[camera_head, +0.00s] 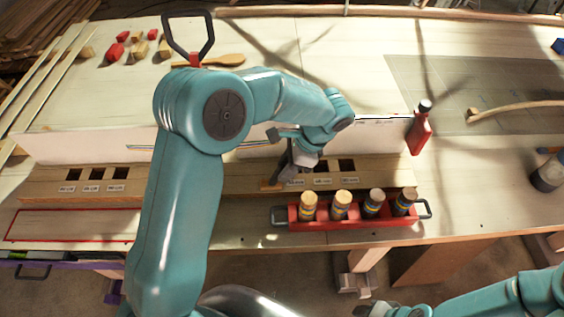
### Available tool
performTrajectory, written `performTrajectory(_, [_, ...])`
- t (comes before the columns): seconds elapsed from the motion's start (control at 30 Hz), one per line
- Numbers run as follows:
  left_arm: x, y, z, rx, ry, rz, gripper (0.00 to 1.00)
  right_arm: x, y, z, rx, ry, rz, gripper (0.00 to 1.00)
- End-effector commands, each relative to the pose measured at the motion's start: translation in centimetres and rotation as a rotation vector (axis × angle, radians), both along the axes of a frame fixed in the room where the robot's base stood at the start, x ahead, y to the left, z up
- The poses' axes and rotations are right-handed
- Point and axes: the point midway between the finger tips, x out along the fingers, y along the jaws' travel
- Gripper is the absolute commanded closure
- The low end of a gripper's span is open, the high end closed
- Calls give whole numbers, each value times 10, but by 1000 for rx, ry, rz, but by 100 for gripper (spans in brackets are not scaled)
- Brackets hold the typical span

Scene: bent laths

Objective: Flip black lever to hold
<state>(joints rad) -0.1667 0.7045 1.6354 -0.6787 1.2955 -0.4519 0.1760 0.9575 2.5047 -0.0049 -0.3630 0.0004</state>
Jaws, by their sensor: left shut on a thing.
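My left gripper (284,166) is low over the slotted wooden rail (235,177), near the middle of the table. It is shut on a dark, narrow piece (279,173) that looks like the black lever, mostly hidden by the fingers and wrist. The lever's exact tilt cannot be made out. Small white labels (323,181) sit below the dark slots in the rail, too small to read. My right gripper (393,309) is at the bottom edge, partly cut off, well away from the rail.
A red holder (350,224) with several wooden, banded pegs stands in front of the rail. A bent lath (515,107) lies at right.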

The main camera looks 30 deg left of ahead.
Motion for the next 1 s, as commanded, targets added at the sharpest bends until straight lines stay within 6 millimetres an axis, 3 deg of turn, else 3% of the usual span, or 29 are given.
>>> performTrajectory(0.67, [3, -2, -1, 51, 27, -2, 100, 0, 0, 4, 0, 0, 0, 53])
performTrajectory(0.7, [3, -2, -1, 51, 27, -2, 59, 0, 0, 3, 0, 0, 0, 53])
performTrajectory(0.73, [2, -2, -1, 51, 27, -2, 49, 0, 0, 3, 0, 0, 0, 53])
performTrajectory(1.0, [2, -2, -2, 50, 30, 0, 47, 0, 0, 3, 0, 0, 0, 53])
